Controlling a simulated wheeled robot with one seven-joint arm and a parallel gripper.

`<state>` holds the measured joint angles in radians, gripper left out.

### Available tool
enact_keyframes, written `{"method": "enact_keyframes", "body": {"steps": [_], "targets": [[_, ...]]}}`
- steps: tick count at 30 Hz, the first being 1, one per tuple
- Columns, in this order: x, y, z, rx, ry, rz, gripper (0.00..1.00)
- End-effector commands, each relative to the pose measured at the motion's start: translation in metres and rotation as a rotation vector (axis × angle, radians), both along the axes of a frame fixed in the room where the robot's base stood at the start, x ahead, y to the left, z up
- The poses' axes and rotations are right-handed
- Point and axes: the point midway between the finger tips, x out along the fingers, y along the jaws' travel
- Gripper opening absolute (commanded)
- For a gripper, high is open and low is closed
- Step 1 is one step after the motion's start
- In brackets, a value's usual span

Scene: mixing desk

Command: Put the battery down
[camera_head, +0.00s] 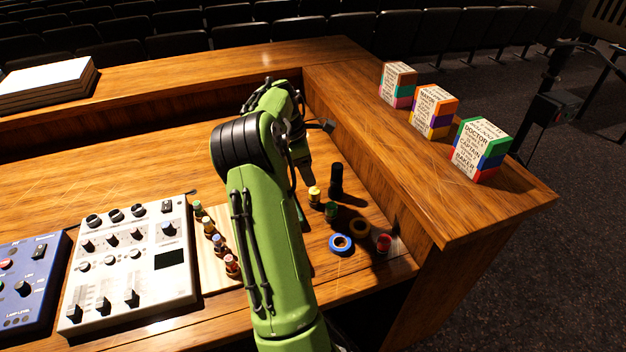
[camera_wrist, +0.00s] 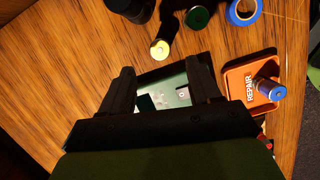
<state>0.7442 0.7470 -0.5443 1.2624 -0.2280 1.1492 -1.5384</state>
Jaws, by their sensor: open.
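My gripper (camera_wrist: 163,68) is open in the wrist view, its two dark fingers spread with nothing held between them. In the head view it is hidden behind my arm. A small blue cylinder, which looks like the battery (camera_wrist: 273,90), lies in an orange tray marked REPAIR (camera_wrist: 236,80), to the right of my fingers and apart from them. A green tray-like thing (camera_wrist: 180,75) shows between and beyond the fingers, partly covered by them; its markings are unclear. The orange tray is hidden in the head view.
A yellow-topped cylinder (camera_head: 315,197), a black cylinder (camera_head: 336,181), a green roll (camera_head: 331,212), a blue tape roll (camera_head: 341,243) and a red-ended roll (camera_head: 384,243) stand close by. A mixer (camera_head: 130,265) and several colored-top cylinders (camera_head: 210,228) are left. Lettered blocks (camera_head: 433,108) line the raised ledge.

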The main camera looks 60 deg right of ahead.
Motion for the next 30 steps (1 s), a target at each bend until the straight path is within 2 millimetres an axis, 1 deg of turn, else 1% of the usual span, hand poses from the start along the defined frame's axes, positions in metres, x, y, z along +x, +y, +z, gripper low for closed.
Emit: {"method": "enact_keyframes", "body": {"steps": [1, 3, 11, 13, 14, 15, 17, 18, 20, 21, 22, 23, 24, 25, 26, 27, 29, 30], "targets": [[0.002, 0.001, 0.009, -0.002, -0.002, 0.001, 0.62], [0.003, 0.002, 0.015, -0.001, -0.001, 0.000, 0.62], [0.005, 0.004, 0.018, -0.001, -0.005, -0.002, 0.62], [0.015, 0.017, 0.028, -0.010, -0.043, -0.022, 0.62], [0.022, 0.028, 0.036, -0.014, -0.073, -0.039, 0.62], [0.034, 0.049, 0.049, -0.019, -0.124, -0.070, 0.62], [0.052, 0.089, 0.072, -0.018, -0.217, -0.127, 0.62], [0.062, 0.121, 0.086, -0.011, -0.279, -0.166, 0.62], [0.070, 0.169, 0.105, 0.009, -0.361, -0.222, 0.62], [0.072, 0.200, 0.116, 0.026, -0.411, -0.256, 0.62], [0.071, 0.224, 0.122, 0.041, -0.445, -0.280, 0.62], [0.068, 0.248, 0.128, 0.057, -0.478, -0.304, 0.62], [0.062, 0.278, 0.135, 0.078, -0.516, -0.332, 0.62], [0.056, 0.300, 0.138, 0.094, -0.543, -0.353, 0.62], [0.048, 0.321, 0.141, 0.111, -0.568, -0.373, 0.62], [0.035, 0.347, 0.142, 0.132, -0.599, -0.399, 0.62], [0.013, 0.381, 0.140, 0.162, -0.641, -0.436, 0.62], [-0.002, 0.399, 0.136, 0.178, -0.664, -0.461, 0.62]]}}
